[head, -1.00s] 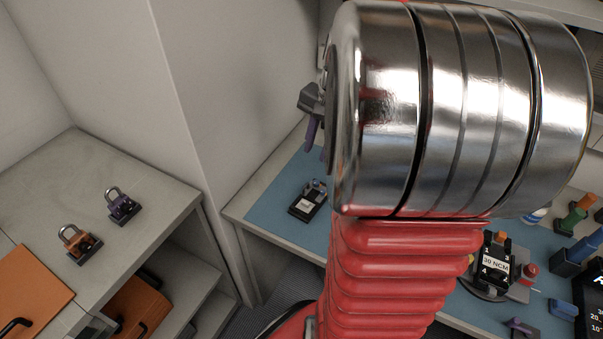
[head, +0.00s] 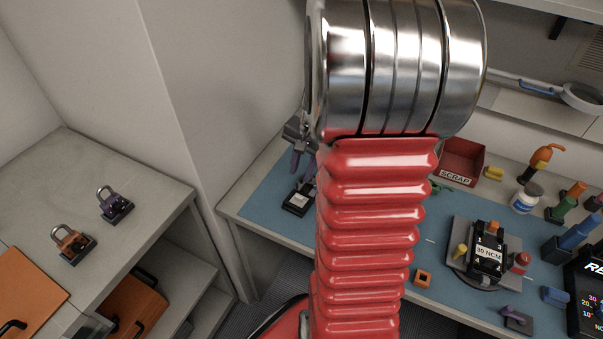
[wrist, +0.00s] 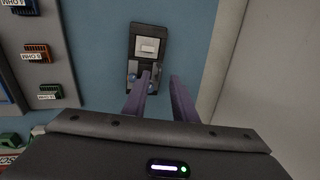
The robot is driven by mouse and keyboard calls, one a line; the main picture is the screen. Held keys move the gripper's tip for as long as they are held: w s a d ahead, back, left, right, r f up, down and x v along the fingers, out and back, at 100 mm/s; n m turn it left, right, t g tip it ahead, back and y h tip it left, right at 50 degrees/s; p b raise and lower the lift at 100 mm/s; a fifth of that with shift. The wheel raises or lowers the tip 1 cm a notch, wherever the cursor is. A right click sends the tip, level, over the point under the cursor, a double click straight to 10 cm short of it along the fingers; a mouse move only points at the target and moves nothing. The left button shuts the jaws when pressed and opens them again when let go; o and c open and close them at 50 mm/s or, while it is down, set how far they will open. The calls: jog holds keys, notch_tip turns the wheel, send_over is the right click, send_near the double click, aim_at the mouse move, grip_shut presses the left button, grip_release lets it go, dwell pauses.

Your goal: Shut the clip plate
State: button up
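A small black plate with a white label, which looks like the clip plate (wrist: 149,29), lies on the blue mat in the wrist view. Small shiny metal parts show at its near end, and I cannot tell whether it is open or shut. In the head view the plate (head: 295,206) is at the left end of the mat, partly hidden by my gripper and arm. My gripper (wrist: 160,78) has two purple fingers, apart with nothing between them. Its left fingertip overlaps the plate's near end in the picture; contact cannot be told. It also shows in the head view (head: 297,165).
Several labelled small blocks (wrist: 38,52) sit left of the plate in the wrist view. A wall (head: 230,80) rises close beside the bench's left end. A "30 NCM" fixture (head: 488,253) and a red scrap bin (head: 461,160) stand on the right.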

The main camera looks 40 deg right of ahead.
jog(key=shift+w+f, duration=0.25)
jog(key=shift+f, duration=0.95)
jog(key=shift+c, duration=0.3)
grip_shut()
